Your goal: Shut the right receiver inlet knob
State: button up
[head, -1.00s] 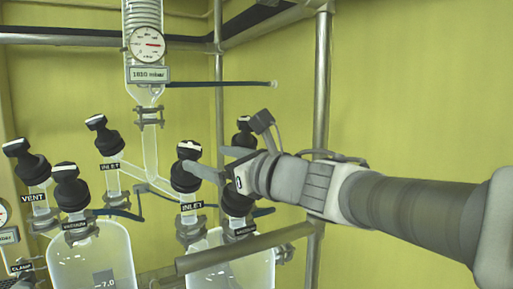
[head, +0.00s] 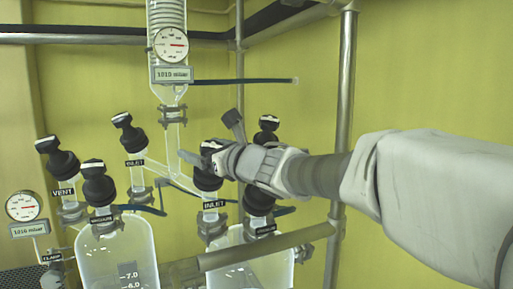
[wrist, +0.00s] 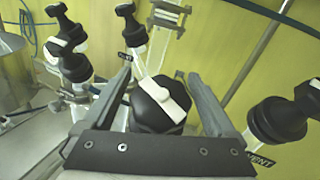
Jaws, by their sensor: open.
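The right receiver inlet knob is a black knob with a white bar on its top; in the head view (head: 207,181) it sits above the INLET label (head: 214,204), partly covered by my gripper. In the wrist view the knob (wrist: 158,112) stands between my two fingers, its white bar slanting across the top. My gripper (wrist: 158,78) is open, with one finger on each side of the knob. I cannot tell whether either finger touches it. In the head view my gripper (head: 196,157) reaches in from the right.
The left inlet knob (head: 129,133), vent knob (head: 58,158) and left vacuum knob (head: 97,184) stand to the left. The right vacuum knob (head: 258,199) is close behind my gripper. A metal rail (head: 265,248) runs in front of the right receiver (head: 262,267). A steel post (head: 345,110) stands right.

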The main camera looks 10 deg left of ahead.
jog(key=c, duration=1.4)
jog(key=b, duration=0.1)
jog(key=m+b, duration=0.1)
jog(key=shift+d+f+t+h+b, duration=0.1)
jog(key=shift+f+t+h+b, duration=0.1)
jog(key=shift+t+h+b, duration=0.15)
